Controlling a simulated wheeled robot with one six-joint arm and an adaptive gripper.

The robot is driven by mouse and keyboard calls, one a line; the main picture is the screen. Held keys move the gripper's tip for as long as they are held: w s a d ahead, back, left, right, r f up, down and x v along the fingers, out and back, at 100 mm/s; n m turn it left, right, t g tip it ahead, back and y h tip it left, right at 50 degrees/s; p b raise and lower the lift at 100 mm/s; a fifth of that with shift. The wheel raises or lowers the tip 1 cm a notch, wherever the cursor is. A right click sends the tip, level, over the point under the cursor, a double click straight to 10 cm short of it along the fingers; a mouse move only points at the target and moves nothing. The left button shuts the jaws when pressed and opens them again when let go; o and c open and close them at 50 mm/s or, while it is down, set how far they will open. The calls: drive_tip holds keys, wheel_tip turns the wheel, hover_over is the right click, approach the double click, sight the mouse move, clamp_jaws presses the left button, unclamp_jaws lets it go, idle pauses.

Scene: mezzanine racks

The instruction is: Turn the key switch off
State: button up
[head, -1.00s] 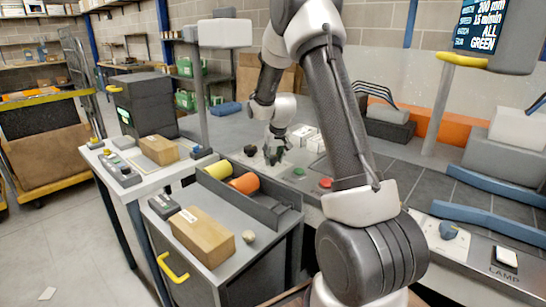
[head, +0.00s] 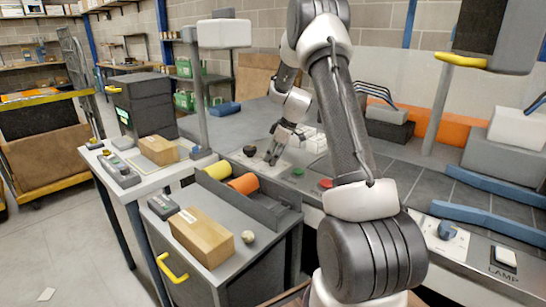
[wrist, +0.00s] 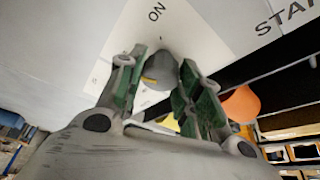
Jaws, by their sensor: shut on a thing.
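The key switch (wrist: 161,68) is a dark grey knob with a small yellow mark, on a white plate (wrist: 185,30) lettered ON. In the wrist view it sits between the green-padded fingers of my gripper (wrist: 158,78), which is shut on it. The lettering ON lies just beyond the knob. In the head view my gripper (head: 272,159) points down at the control ledge, and its fingers hide most of what they hold. I cannot tell exactly which way the key points.
A dark knob (head: 250,150) stands just left of my gripper. A green button (head: 298,172) and a red button (head: 325,183) are to its right. A blue knob (head: 447,230) and a LAMP switch (head: 505,257) sit farther right. A bin with yellow and orange rolls (head: 243,183) stands in front.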

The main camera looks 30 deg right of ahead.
drive_tip(key=shift+w+d+n+g+y, duration=0.15)
drive_tip(key=shift+n+g, duration=0.25)
drive_tip(key=shift+n, duration=0.7)
drive_tip(key=shift+s+a+n+g+y, duration=0.1)
drive_tip(key=shift+n+g+y, duration=0.25)
drive_tip(key=shift+n, duration=0.75)
drive_tip(key=o, duration=1)
drive_tip(key=shift+d, duration=0.1)
drive_tip(key=shift+r, duration=0.1)
drive_tip(key=v, duration=1.1)
drive_tip(key=shift+d+r, duration=0.1)
drive_tip(key=shift+r, duration=0.25)
